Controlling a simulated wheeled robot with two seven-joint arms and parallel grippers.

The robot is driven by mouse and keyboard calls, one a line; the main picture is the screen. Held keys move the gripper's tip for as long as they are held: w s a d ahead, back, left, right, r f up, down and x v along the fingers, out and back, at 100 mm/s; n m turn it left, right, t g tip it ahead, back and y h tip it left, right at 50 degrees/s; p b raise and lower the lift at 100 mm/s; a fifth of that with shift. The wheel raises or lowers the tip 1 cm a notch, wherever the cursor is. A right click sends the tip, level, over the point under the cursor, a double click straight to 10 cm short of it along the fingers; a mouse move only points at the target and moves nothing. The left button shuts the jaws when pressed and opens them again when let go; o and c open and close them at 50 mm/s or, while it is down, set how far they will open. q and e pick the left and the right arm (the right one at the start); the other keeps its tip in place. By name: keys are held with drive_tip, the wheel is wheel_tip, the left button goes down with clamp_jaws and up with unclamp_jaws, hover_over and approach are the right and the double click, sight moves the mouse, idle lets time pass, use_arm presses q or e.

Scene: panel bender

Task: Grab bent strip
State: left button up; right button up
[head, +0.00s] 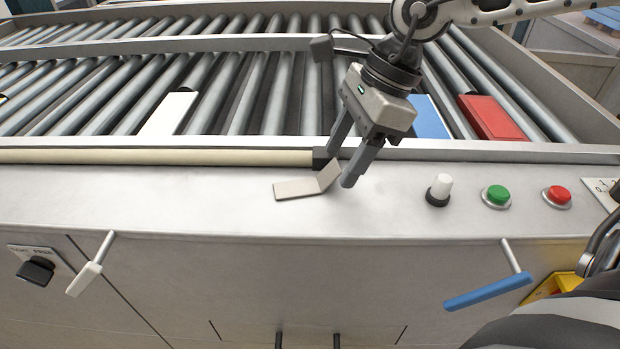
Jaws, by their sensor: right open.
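My left gripper is not in view.
A beige bar (160,157) with a black end runs along the ledge's back edge. A white knob (439,188), green button (496,196) and red button (557,196) stand to the right. Behind are rollers with white (172,112), blue (428,117) and red (491,117) pieces.

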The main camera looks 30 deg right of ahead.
sight(307, 178)
drive_tip(key=shift+x, duration=1.25)
drive_tip(key=c, duration=1.1)
